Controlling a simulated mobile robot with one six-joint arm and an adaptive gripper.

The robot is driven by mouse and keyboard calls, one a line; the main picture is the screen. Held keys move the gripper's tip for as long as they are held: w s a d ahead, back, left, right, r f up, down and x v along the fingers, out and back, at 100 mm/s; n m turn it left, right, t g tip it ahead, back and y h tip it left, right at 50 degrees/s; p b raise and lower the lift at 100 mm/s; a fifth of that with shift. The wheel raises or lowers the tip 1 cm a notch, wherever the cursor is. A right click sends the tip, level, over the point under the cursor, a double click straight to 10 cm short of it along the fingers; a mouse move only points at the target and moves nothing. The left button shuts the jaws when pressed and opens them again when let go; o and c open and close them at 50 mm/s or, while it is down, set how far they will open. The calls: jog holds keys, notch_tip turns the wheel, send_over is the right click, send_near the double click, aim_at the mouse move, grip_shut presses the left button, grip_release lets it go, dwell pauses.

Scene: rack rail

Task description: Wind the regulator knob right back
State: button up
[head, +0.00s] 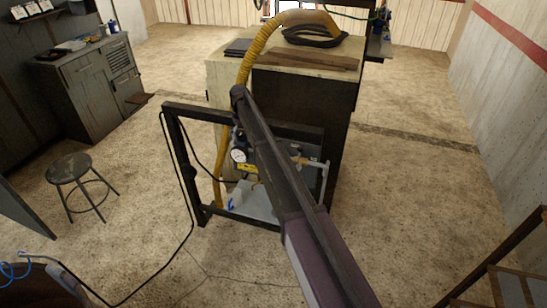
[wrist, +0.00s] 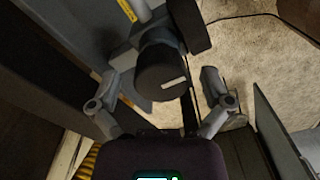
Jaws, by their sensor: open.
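The regulator knob (wrist: 158,72) is a dark round cylinder with a short white mark on its end face, in the middle of the wrist view. The mark lies on the right half of the face and runs roughly sideways. My gripper (wrist: 161,84) is open, with one finger to the left of the knob and one to the right. Gaps show between the fingers and the knob. In the head view my arm covers the knob and the gripper. A white-faced gauge (head: 239,156) shows beside my arm there.
A dark frame (head: 182,160) stands around the regulator area, with a yellow hose (head: 244,68) running down beside it. A bench (head: 228,80) stands behind. A stool (head: 70,170) and a cabinet (head: 88,88) are at left. Open floor (head: 420,150) lies to the right.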

aim_at(241, 133)
jog(key=shift+m, duration=0.4)
jog(key=m, duration=0.3)
jog(key=shift+m, duration=0.3)
jog(key=m, duration=0.4)
jog(key=shift+a, duration=0.1)
jog(key=m, duration=0.9)
jog(key=shift+r+m+p, duration=0.35)
jog(key=shift+m+p, duration=0.05)
notch_tip(241, 133, up, 13)
jog(key=p, duration=1.3)
jog(key=s+d+f+n+b, duration=0.3)
jog(key=s+d+f+b, duration=0.4)
jog(key=s+d, duration=0.2)
jog(key=s+d+f+n+b, duration=0.2)
jog(key=s+d+f+b, duration=0.4)
jog(key=s+d, duration=0.4)
jog(key=s+b, duration=0.1)
jog(key=s, duration=0.3)
jog(key=shift+s+d+f+n, duration=0.15)
jog(key=shift+s+f+n, duration=0.1)
jog(key=shift+f+n, duration=0.15)
